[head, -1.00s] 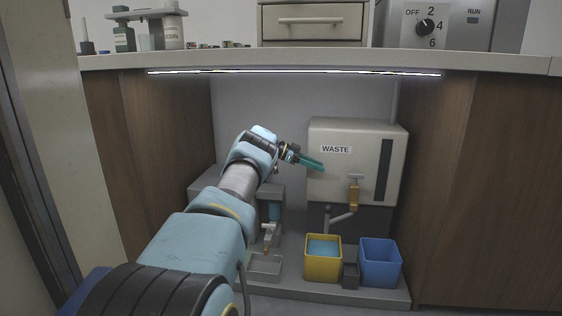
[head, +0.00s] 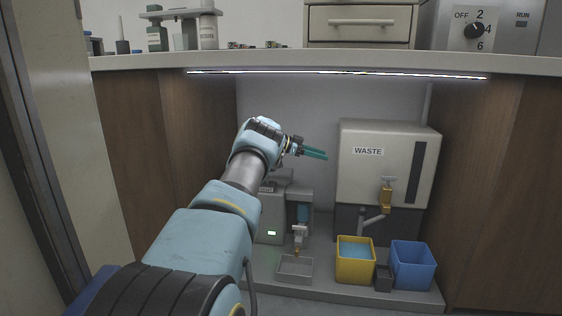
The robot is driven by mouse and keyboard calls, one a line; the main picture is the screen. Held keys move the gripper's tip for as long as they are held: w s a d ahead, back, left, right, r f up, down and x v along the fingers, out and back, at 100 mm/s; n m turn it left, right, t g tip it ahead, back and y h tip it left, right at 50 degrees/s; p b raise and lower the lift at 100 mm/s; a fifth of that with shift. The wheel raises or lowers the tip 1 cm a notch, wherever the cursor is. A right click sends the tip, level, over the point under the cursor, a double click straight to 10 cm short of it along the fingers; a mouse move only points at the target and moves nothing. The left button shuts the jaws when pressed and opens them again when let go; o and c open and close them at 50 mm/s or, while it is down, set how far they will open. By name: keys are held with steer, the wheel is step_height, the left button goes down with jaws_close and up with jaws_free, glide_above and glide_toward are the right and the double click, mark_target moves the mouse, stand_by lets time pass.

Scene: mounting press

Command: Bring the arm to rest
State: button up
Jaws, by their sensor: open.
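My arm reaches forward from the lower left into the recess under the counter. My gripper (head: 326,154) is at its end, with two teal fingers pointing right. The fingers stand a little apart with nothing visible between them. The fingertips are in front of and to the left of the white waste tank (head: 385,178), and a gap shows between them in the picture.
A yellow bin (head: 355,268) with blue contents, a small dark cup (head: 383,280) and a blue bin (head: 414,265) stand on the low plinth. Left of them is a grey machine (head: 270,225) with a tray (head: 295,272). The counter edge (head: 330,64) runs above my arm.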

steer(key=w+a+r+n+t+y, duration=0.2)
steer(key=w+a+r+n+t, duration=0.45)
steer(key=a+r+t, duration=0.5)
steer(key=s+a+r+n+t+y, duration=0.2)
steer(key=s+a+r+n+y, duration=0.15)
steer(key=a+n+y, duration=0.35)
steer(key=s+a+f+n+g+y, duration=0.15)
steer(key=s+f+g, duration=0.3)
steer(key=s, duration=1.15)
steer(key=s+f+n+g+y, duration=0.15)
steer(key=s+f+g, duration=0.3)
steer(key=s, duration=1.25)
steer(key=s+a+f+g+y, duration=0.15)
steer(key=s+f+g, duration=0.3)
steer(key=s, duration=1.15)
step_height(320, 180, up, 43)
steer(key=s+p, duration=0.1)
steer(key=p, duration=4.4)
steer(key=shift+d+y, duration=0.2)
steer(key=shift+y, duration=0.15)
